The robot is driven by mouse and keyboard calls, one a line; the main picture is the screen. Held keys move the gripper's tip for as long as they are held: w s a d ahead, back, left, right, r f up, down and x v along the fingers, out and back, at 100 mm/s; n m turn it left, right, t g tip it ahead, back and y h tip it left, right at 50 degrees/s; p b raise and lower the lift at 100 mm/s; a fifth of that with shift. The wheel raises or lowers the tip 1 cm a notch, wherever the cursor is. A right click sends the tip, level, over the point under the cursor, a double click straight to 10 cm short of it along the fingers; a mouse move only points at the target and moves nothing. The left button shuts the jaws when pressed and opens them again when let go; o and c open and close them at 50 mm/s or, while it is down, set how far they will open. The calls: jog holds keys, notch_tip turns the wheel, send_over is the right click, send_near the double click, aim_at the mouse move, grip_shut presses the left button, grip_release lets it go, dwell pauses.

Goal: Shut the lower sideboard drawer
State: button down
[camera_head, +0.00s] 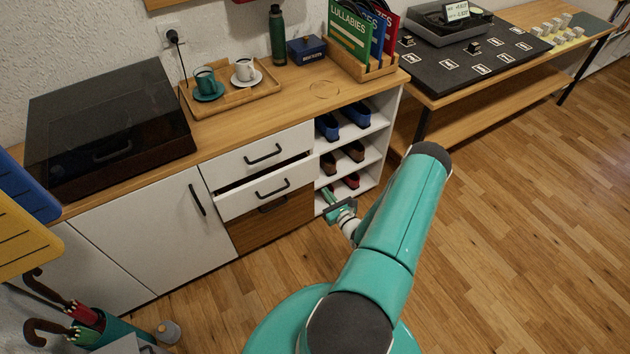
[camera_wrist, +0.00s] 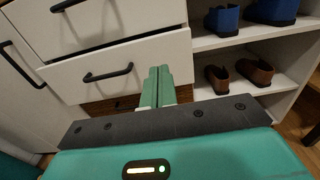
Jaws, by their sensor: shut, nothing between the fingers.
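The lower white drawer (camera_head: 267,192) of the sideboard stands partly open, with a dark gap along its top edge. It has a black bar handle (camera_head: 273,190), which also shows in the wrist view (camera_wrist: 108,74). The upper white drawer (camera_head: 258,153) above it looks closed. My gripper (camera_head: 328,197) is shut and empty, low in front of the sideboard and to the right of the handle. In the wrist view my gripper's fingers (camera_wrist: 158,80) are together and overlap the drawer front's lower right part. I cannot tell whether they touch it.
Open shelves with several shoes (camera_head: 352,152) are right of the drawers. A white cupboard door (camera_head: 155,230) is to the left. A brown wooden panel (camera_head: 268,226) is under the drawer. An umbrella stand (camera_head: 105,330) is at the lower left. Wood floor (camera_head: 500,230) is clear at the right.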

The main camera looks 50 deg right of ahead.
aim_at(304, 164)
jog(key=x, duration=1.3)
jog(key=shift+w+d, duration=0.15)
jog(key=shift+w, duration=0.1)
jog(key=shift+w, duration=0.1)
